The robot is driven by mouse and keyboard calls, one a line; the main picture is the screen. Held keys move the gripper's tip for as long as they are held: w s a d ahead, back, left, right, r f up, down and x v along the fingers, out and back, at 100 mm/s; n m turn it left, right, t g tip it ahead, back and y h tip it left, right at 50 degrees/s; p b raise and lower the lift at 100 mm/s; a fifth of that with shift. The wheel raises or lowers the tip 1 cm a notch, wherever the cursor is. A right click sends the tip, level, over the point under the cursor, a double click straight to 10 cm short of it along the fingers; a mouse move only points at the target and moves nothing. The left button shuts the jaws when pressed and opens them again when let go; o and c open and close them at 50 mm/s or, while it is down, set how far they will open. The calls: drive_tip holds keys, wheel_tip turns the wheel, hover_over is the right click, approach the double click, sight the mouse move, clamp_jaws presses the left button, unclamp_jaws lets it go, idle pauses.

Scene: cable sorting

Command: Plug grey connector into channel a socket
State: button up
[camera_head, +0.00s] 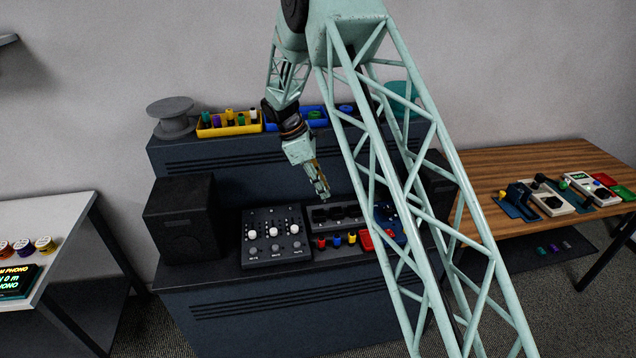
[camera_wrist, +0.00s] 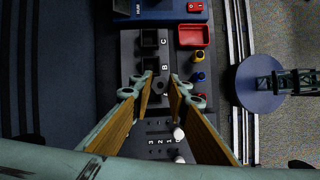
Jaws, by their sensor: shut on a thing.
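My gripper (camera_head: 322,194) points down over the dark socket block (camera_head: 352,211). In the wrist view its wood-coloured fingers (camera_wrist: 161,80) are closed on a small dark grey piece (camera_wrist: 160,88), which I take to be the grey connector. It is mostly hidden, dark on dark. The block (camera_wrist: 130,48) carries black sockets labelled C (camera_wrist: 149,39) and B (camera_wrist: 149,65). The fingertips are around and just below the B label. The channel A socket is hidden behind the fingers, and I cannot tell whether the connector touches it.
Red (camera_head: 321,242), blue (camera_head: 337,240) and yellow (camera_head: 351,238) connectors stand in front of the block. A red tray (camera_wrist: 193,35) lies beyond them beside a blue device (camera_wrist: 160,10). A slider panel with white knobs (camera_head: 275,236) is left of the block; a black speaker (camera_head: 183,222) stands farther left.

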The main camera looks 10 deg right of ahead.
drive_tip(key=shift+w+a+f+n+t+p, duration=0.25)
drive_tip(key=shift+w+a+n+t+p, duration=0.25)
drive_tip(key=shift+n, duration=0.35)
drive_tip(key=shift+w+a+f+n+t+p, duration=0.15)
drive_tip(key=shift+a+f+n+t+p, duration=0.1)
drive_tip(key=shift+n+p, duration=0.5)
drive_tip(key=shift+f, duration=0.15)
drive_tip(key=shift+f+b, duration=0.9)
drive_tip(key=shift+f, duration=0.4)
drive_tip(key=shift+f+b, duration=1.3)
drive_tip(key=shift+f, duration=1.35)
idle(1.8)
drive_tip(key=o, duration=1)
